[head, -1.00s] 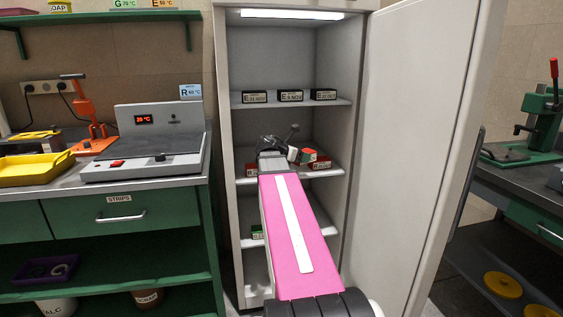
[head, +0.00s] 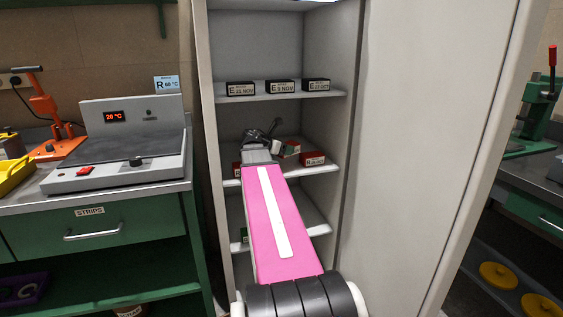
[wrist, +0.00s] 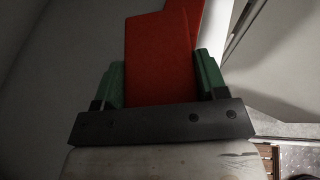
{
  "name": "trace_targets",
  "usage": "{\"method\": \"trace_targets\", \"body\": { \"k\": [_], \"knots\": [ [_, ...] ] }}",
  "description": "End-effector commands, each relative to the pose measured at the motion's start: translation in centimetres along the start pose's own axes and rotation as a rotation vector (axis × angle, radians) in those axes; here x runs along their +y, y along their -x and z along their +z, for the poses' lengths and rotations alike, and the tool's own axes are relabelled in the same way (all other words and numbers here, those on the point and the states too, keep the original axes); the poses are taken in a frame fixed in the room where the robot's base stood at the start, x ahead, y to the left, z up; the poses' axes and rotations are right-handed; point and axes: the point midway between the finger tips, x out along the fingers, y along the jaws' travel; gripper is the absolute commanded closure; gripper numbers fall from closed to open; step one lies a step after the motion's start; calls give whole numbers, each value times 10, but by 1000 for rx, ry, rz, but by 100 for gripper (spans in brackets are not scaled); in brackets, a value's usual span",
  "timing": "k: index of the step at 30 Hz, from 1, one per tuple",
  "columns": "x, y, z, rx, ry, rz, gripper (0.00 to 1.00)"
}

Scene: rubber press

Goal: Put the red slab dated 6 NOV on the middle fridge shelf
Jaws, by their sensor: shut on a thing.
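My gripper (wrist: 160,85) has green fingers shut on a red slab (wrist: 158,60), seen in the wrist view. The slab stands out from between the fingers; no date shows on the side I see. In the head view my wrist reaches inside the open fridge, just above the middle shelf (head: 325,168). A red piece, likely the held slab (head: 291,147), shows just right of my wrist. Another red slab (head: 314,158) with a pale label sits on that shelf at the right. A further red slab (head: 237,169) is partly hidden at the left. The labels are too small to read.
The upper shelf (head: 300,95) holds black boxes labelled E. The lower shelf (head: 318,230) has a green item (head: 244,235) at the left. The open fridge door (head: 420,130) stands to the right. A bench with a hotplate (head: 120,165) is at the left.

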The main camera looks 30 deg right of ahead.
Motion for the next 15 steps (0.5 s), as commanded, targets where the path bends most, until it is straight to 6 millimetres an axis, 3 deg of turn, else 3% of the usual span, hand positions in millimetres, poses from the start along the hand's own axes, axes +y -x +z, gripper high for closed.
{"method": "trace_targets", "body": {
  "k": [15],
  "knots": [
    [0,-19,-45,-1,2,0,68]
  ]
}}
